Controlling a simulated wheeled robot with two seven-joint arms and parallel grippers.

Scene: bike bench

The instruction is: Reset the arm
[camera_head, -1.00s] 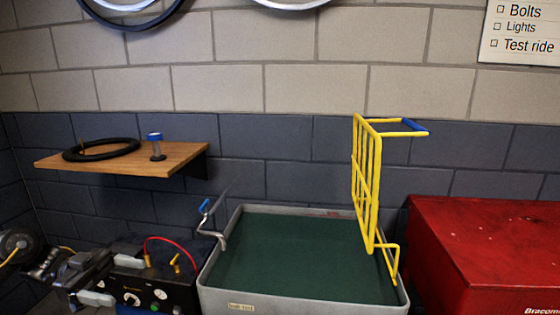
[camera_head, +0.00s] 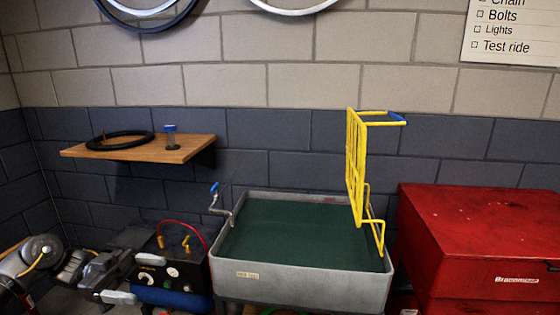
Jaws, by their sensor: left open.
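My left gripper (camera_head: 122,278) is at the lower left of the head view, with its arm coming in from the left edge. Its two grey fingers are apart, and I see nothing between them. The fingers are in front of or beside a black box (camera_head: 158,275) with a red cable and dials; I cannot tell whether they touch it. My right gripper is not in view.
A grey basin (camera_head: 300,288) with a green inside stands at the centre. A yellow wire rack (camera_head: 356,165) rises at its right edge, and a tap (camera_head: 220,205) is at its left. A red chest (camera_head: 480,235) is at right. A wooden shelf (camera_head: 185,150) holds a black ring (camera_head: 120,141).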

